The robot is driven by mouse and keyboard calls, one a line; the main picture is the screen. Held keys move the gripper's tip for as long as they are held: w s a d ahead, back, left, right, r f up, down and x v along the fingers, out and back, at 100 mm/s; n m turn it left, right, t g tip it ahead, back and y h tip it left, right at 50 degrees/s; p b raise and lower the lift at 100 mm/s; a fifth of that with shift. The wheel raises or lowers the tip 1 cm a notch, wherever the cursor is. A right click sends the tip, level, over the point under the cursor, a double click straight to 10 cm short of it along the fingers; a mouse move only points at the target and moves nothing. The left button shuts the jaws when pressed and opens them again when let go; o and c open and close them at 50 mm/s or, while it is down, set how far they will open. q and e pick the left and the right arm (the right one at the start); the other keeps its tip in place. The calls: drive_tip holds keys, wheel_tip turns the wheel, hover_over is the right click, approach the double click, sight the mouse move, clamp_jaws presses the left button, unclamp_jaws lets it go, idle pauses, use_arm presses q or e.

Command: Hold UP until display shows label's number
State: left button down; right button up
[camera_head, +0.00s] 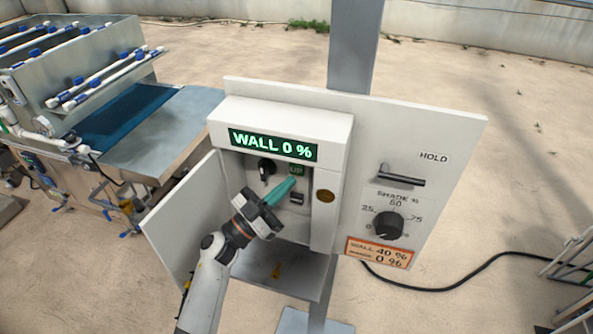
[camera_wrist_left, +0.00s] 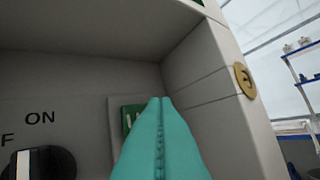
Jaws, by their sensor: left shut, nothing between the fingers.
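The control box (camera_head: 335,135) stands open, and its display (camera_head: 273,145) reads "WALL 0 %" in green. The green UP button (camera_head: 297,169) is inside the box; in the left wrist view the button (camera_wrist_left: 128,112) is partly hidden behind my fingers. My left gripper (camera_head: 290,182) has its teal fingers shut and empty, with the tips at the button. In the left wrist view the tips (camera_wrist_left: 160,101) overlap its edge; I cannot tell whether they touch it. My right gripper is not in view.
An ON/OFF knob (camera_head: 266,167) sits left of the button, and a small dark switch (camera_head: 296,199) is below. The box door (camera_head: 185,215) hangs open at left. The panel holds a HOLD lever (camera_head: 400,179) and a shade dial (camera_head: 389,225). A seeder machine (camera_head: 80,80) stands at left.

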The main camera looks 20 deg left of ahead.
sight(297, 168)
use_arm(q)
drive_tip(key=shift+w, duration=0.55)
idle(1.7)
drive_tip(key=shift+w, duration=0.4)
drive_tip(key=shift+w, duration=0.4)
idle(5.0)
